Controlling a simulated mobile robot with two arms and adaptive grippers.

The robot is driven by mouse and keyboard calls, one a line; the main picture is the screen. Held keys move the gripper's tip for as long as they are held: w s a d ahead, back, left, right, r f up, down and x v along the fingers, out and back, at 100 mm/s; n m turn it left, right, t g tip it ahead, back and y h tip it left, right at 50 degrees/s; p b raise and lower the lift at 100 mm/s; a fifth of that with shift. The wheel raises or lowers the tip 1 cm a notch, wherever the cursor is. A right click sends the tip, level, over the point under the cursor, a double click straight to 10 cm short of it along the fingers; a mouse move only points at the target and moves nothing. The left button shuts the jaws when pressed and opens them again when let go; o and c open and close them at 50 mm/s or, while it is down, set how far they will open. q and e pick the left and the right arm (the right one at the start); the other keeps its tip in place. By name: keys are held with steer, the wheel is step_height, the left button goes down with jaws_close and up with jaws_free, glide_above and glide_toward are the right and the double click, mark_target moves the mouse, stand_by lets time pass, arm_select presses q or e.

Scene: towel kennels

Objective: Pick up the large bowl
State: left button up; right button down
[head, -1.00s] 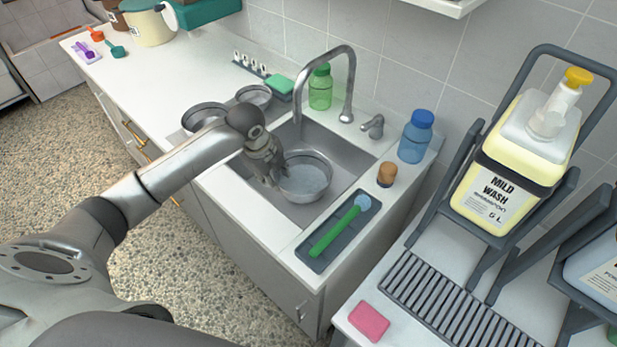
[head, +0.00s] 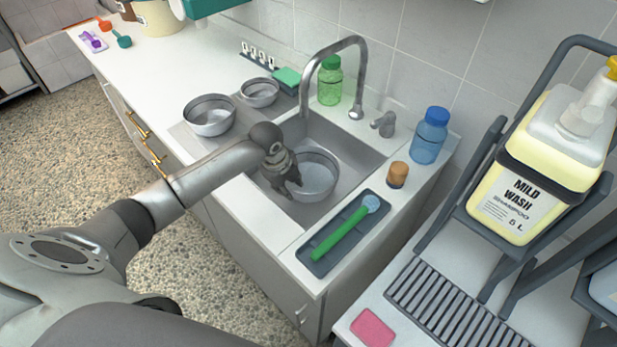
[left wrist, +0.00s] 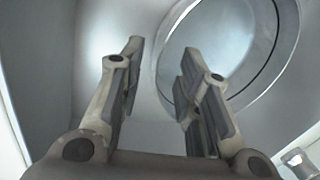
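A round metal bowl (head: 319,177), which looks like the largest, sits in the sink basin, its pale inside facing up. My left gripper (head: 291,186) reaches down at its left side, and its fingers hide part of the rim. In the left wrist view my left gripper (left wrist: 160,56) has its fingers apart with nothing clasped. The bowl's curved rim (left wrist: 160,78) shows between and beyond the fingers, and the bowl (left wrist: 235,45) fills the upper right. Whether the fingers touch the rim I cannot tell. My right gripper is not in view.
Two other metal bowls (head: 210,117) (head: 260,93) stand left of the sink. The faucet (head: 358,75) arches over the basin's back. A green bottle (head: 329,82), blue bottle (head: 429,137), brown-capped jar (head: 398,174) and tray with green brush (head: 340,236) line the sink.

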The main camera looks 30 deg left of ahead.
mark_target(288, 188)
arm_select(q)
steer(key=shift+a+p+x, duration=0.15)
steer(key=shift+p+x, duration=0.05)
steer(key=shift+x, duration=0.9)
steer(key=shift+a+p+x, duration=0.15)
steer(key=shift+x, duration=1)
steer(key=shift+s, duration=0.15)
jaws_close()
